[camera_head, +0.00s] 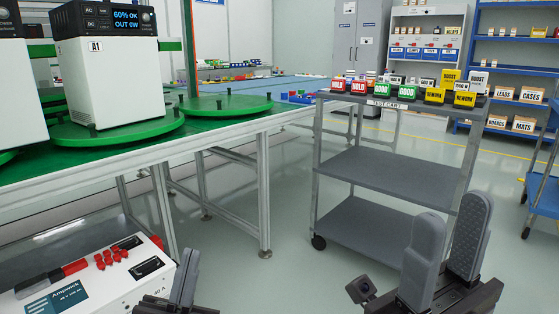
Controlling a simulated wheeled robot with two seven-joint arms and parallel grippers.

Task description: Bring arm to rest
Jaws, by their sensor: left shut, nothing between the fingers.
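My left gripper (186,274) shows at the bottom left, beside the white Ampwick box. Its two fingers are together, pointing up, with nothing between them. My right gripper (448,238) shows at the bottom right, in front of the test cart. Its two grey fingers stand apart with an empty gap between them. Neither gripper visibly touches anything. Most of both arms is out of the picture.
The white Ampwick box (85,290) with red terminals is at the lower left. A power unit marked A1 (108,85) stands on a green turntable (165,130) on the line. An empty green disc (226,106) lies right of it. Floor between is clear.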

